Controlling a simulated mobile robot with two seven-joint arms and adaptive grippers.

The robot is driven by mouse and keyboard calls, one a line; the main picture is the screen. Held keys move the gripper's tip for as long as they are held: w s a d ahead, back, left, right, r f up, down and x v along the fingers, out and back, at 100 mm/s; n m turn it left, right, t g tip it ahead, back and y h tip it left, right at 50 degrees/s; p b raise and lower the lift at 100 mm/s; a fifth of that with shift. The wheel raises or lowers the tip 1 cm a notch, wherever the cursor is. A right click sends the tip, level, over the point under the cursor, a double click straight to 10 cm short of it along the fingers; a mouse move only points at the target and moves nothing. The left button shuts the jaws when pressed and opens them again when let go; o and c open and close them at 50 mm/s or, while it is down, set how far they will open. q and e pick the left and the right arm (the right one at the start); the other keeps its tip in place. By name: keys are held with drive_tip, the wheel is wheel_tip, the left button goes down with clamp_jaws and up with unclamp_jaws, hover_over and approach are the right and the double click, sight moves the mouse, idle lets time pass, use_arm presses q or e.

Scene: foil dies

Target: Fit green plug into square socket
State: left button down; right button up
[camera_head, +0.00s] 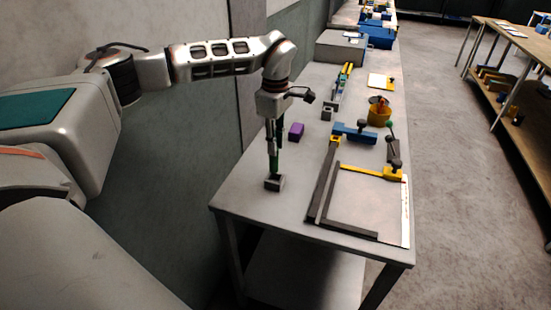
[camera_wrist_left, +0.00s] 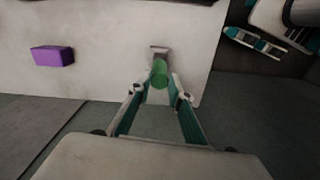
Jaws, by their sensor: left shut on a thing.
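My left gripper (camera_head: 273,150) is shut on the green plug (camera_head: 274,162), pointing straight down near the table's near left corner. The plug also shows as a green round end between the fingertips in the left wrist view (camera_wrist_left: 159,76). Directly below the plug is a small dark grey square socket block (camera_head: 274,183) on the table; its edge shows past the plug in the left wrist view (camera_wrist_left: 159,50). The plug's lower end is at or just above the socket; I cannot tell whether it is inside. My right gripper is not in view.
A purple block (camera_head: 296,131) lies on the table (camera_head: 240,200) behind the gripper, and it shows at left in the wrist view (camera_wrist_left: 52,56). A dark and yellow frame (camera_head: 321,190) lies to the right.

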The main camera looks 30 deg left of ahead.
sight(275, 159)
use_arm(q)
drive_tip(key=shift+f, duration=2.95)
drive_tip(key=shift+f, duration=0.1)
drive_tip(key=c, duration=1.8)
unclamp_jaws()
drive_tip(key=shift+c, duration=0.2)
wheel_tip(275, 159, up, 12)
drive_tip(key=shift+r, duration=0.15)
